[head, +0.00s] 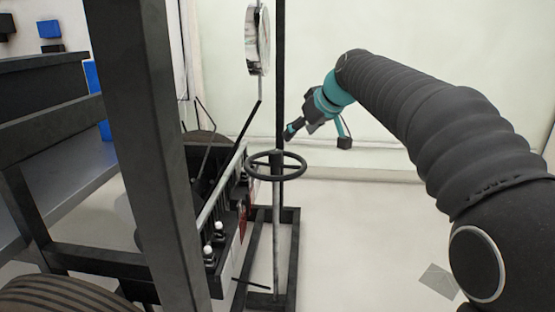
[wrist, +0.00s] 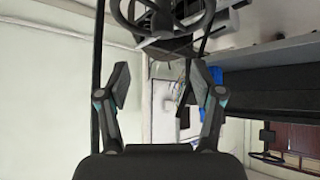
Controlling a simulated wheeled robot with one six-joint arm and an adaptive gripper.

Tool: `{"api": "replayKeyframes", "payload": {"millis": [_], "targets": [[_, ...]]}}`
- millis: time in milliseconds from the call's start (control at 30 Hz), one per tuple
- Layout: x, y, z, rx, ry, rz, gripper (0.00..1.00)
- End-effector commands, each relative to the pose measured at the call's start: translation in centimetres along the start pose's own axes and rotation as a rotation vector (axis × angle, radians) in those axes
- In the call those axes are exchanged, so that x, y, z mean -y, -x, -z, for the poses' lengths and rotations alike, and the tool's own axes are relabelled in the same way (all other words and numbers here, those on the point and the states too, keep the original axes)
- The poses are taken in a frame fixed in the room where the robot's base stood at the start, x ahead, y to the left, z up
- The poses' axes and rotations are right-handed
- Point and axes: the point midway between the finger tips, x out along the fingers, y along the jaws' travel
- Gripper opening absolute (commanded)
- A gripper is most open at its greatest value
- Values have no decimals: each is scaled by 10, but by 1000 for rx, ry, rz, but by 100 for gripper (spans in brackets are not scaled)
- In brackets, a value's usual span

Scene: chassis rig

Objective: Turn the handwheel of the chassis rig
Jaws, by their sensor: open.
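The handwheel (head: 292,176) is a black ring with spokes, lying about level on an upright post in the middle of the head view. In the wrist view the handwheel (wrist: 150,35) is at the top, partly cut off by the picture edge. My gripper (head: 318,137) is open, above and to the right of the wheel in the head view. In the wrist view my gripper (wrist: 160,86) shows two spread fingers with nothing between them. The wheel lies beyond the fingertips there, apart from them.
A tall dark post (head: 280,70) rises behind the wheel. A round pale disc (head: 252,40) hangs above it. A black frame (head: 288,275) stands on the floor below. A thick dark beam (head: 150,150) and a tyre (head: 60,295) are at left. The floor at right is largely clear.

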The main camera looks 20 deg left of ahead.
Motion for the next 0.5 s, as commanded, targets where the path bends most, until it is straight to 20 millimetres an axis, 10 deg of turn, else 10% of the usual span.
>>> {"api": "replayKeyframes", "payload": {"millis": [500], "targets": [[4, -66, 7, -9, 21, 14, 66]]}}
